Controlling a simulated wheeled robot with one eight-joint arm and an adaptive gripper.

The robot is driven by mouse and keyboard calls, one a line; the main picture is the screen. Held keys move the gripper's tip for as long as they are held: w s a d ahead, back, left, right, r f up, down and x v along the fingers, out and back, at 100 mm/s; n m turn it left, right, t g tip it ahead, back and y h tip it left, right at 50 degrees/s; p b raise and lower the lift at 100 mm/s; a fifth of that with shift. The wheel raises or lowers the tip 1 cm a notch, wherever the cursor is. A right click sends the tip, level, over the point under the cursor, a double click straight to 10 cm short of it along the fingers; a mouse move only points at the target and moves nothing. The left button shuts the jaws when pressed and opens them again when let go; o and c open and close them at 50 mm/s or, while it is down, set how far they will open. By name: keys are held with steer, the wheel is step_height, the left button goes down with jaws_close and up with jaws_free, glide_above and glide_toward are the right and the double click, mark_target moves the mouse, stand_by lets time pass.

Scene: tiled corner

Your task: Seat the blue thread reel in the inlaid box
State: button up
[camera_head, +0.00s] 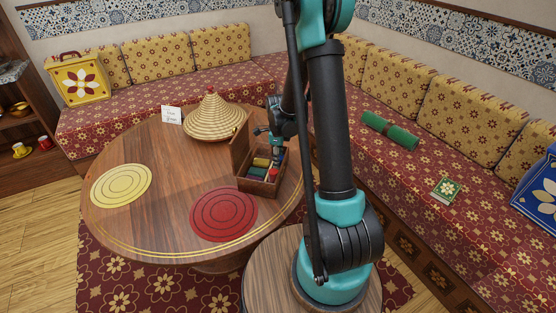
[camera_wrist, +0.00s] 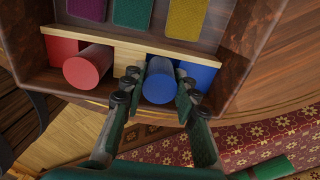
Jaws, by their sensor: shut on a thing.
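The inlaid box (camera_head: 256,187) stands open on the round table, its lid raised on the left side. My gripper (camera_wrist: 158,84) reaches down into it from above. In the wrist view its fingers are shut on the blue thread reel (camera_wrist: 159,88), whose round end faces the camera. The reel is over the near row of the box, just left of a blue-coloured patch (camera_wrist: 204,74). I cannot tell whether it touches the floor. A red reel (camera_wrist: 86,68) lies to the left, beside a red patch (camera_wrist: 60,48), with a pale wood block (camera_wrist: 128,57) between.
A woven cone (camera_head: 211,118) and a small card (camera_head: 172,115) stand behind the box. Red (camera_head: 222,214) and yellow (camera_head: 121,185) round mats lie on the table.

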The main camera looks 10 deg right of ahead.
steer(key=o, duration=0.9)
steer(key=shift+f, duration=0.1)
step_height(320, 180, up, 12)
steer(key=shift+s+d+f+n+t, duration=0.1)
steer(key=shift+s+d+n+t, duration=0.6)
steer(key=shift+s+n, duration=3.05)
steer(key=shift+s+d+f+n+t, duration=0.1)
steer(key=shift+s+d+n+t, duration=0.6)
steer(key=shift+s+n, duration=3)
steer(key=shift+s+d+f+n+t, duration=0.1)
steer(key=shift+s+d+n+t, duration=0.6)
steer(key=shift+s+n, duration=3.05)
steer(key=shift+w, duration=0.25)
